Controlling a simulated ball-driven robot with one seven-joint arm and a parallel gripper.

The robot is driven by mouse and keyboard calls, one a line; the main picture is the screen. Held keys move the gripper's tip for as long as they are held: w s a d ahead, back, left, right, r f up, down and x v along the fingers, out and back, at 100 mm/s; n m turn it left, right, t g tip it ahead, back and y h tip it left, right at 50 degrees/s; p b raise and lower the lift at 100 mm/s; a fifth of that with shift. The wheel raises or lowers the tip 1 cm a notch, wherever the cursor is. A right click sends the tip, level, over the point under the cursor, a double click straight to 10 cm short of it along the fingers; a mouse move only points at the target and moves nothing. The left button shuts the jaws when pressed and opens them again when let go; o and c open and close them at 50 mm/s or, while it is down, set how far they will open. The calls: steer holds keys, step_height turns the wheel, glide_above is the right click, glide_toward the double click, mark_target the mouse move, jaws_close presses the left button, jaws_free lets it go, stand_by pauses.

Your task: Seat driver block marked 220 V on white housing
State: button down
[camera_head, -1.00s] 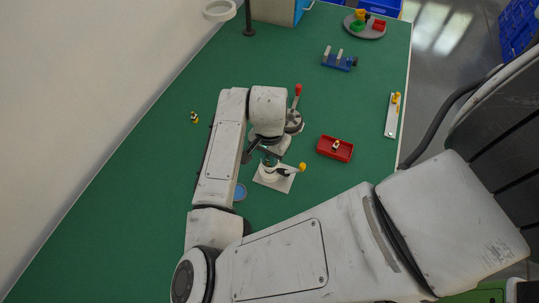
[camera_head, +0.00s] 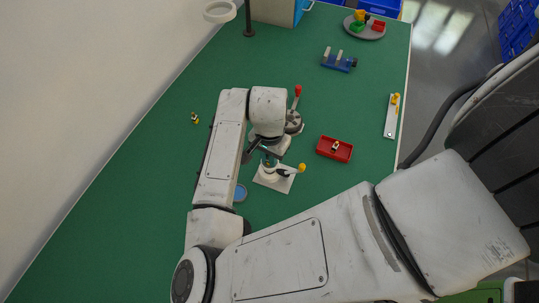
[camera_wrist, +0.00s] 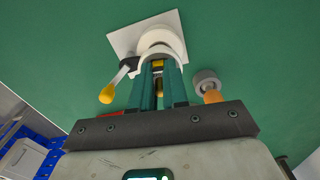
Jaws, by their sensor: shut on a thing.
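The white housing (camera_wrist: 158,38) stands on a white square plate (camera_wrist: 125,40) in the wrist view. In the head view, the housing (camera_head: 268,173) and its plate (camera_head: 288,184) are partly behind my arm. A lever with a yellow knob (camera_wrist: 107,95) sticks out from its side. My gripper (camera_wrist: 158,74), with teal fingers, is shut on a small block with a yellow part (camera_wrist: 158,63), right at the housing's round opening. The fingers hide most of the block, and no 220 V marking is readable. I cannot tell whether the block touches the housing.
A similar piece (camera_head: 195,118) lies far left. A red-handled stand (camera_head: 294,121) is close behind my gripper. A blue disc (camera_head: 240,192) lies near my arm.

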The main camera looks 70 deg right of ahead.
steer(key=c, duration=1.1)
jaws_free()
steer(key=shift+r, duration=0.1)
steer(key=shift+o, duration=0.2)
step_height(320, 180, up, 11)
steer(key=shift+f+b, duration=0.2)
steer(key=shift+b, duration=0.35)
